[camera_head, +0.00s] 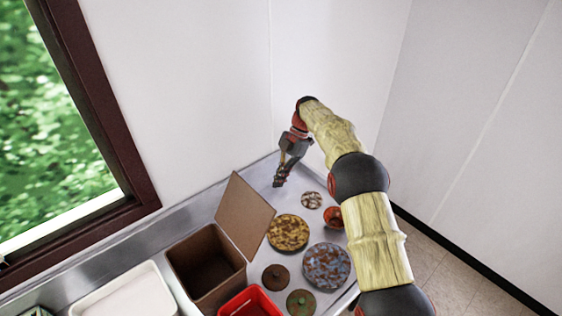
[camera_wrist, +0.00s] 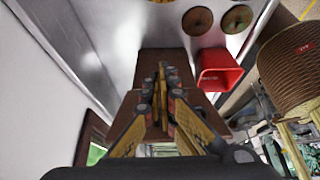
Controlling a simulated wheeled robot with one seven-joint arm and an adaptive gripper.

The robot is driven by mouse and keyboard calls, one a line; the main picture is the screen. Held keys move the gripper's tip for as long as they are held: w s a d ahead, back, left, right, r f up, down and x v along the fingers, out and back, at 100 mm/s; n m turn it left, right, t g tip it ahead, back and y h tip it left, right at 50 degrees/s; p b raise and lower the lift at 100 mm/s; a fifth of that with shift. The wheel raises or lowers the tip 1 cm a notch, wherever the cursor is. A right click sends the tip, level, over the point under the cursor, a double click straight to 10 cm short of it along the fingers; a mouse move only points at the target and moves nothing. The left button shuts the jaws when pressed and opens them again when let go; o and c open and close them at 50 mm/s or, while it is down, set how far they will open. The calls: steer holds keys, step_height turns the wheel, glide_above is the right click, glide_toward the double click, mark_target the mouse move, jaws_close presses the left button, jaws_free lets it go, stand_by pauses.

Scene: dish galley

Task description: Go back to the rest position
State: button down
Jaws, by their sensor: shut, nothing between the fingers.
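My gripper (camera_head: 279,181) is at the back of the steel counter (camera_head: 258,172), near the corner where the walls meet. It points down and is shut and empty. In the wrist view my gripper (camera_wrist: 163,72) shows its fingers together, with the brown box (camera_wrist: 160,56) behind them. In the head view my arm reaches in from the lower right. A small patterned disc (camera_head: 312,200) and a red-orange round item (camera_head: 333,217) lie to the right of the gripper, apart from it.
The open brown box (camera_head: 207,268) with a raised flap (camera_head: 244,214) stands left of a yellow-brown plate (camera_head: 288,232) and a blue-brown plate (camera_head: 326,267). A red bin (camera_head: 250,301), a white tray (camera_head: 122,291) and two small lids (camera_head: 276,277) (camera_head: 300,302) sit in front. Walls close off the back.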

steer(key=s+d+f+m+t+h+b, duration=0.15)
steer(key=s+d+f+m, duration=0.4)
steer(key=m, duration=0.85)
steer(key=s+d+r+m+t+h+b, duration=0.15)
steer(key=s+d+r+m+b, duration=0.3)
steer(key=s, duration=0.45)
steer(key=s+d+r+m+t+b, duration=0.1)
steer(key=s+d+m+t+b, duration=0.15)
steer(key=s+d+m, duration=0.45)
steer(key=s+d+t+b, duration=0.1)
steer(key=s+d+b, duration=0.2)
steer(key=s, duration=0.3)
steer(key=s+d+f+m+t+b, duration=0.1)
steer(key=s+d+t+b, duration=0.1)
steer(key=s+b, duration=0.3)
steer(key=s+d+f+t+h+b, duration=0.1)
steer(key=s+d+b, duration=0.3)
steer(key=s, duration=0.5)
steer(key=shift+f+m, duration=0.2)
steer(key=shift+m, duration=0.15)
